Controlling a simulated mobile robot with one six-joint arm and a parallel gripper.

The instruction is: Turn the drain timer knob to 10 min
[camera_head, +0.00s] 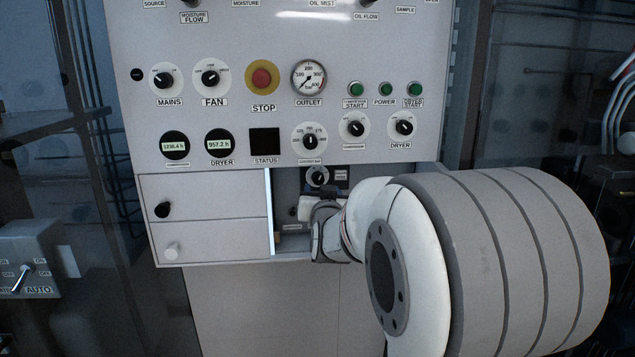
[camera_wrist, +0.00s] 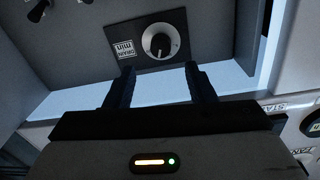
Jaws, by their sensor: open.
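The drain timer knob (camera_wrist: 159,42) is a black knob on a white round dial, set on a dark plate with a "DRAIN min" label (camera_wrist: 125,49) beside it. A small dial (camera_head: 318,177) inside the open recess of the panel in the head view looks like the same knob. The scale numbers are too small to read, so I cannot tell its setting. My gripper (camera_wrist: 160,72) is open and empty, its two dark fingers pointing at the knob, one on either side of its line and apart from it. In the head view my arm hides most of the gripper.
The recess (camera_head: 271,215) has a bright left edge and walls close around my gripper. Other knobs, such as the dryer knob (camera_head: 403,127), and the red stop button (camera_head: 262,78) sit above.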

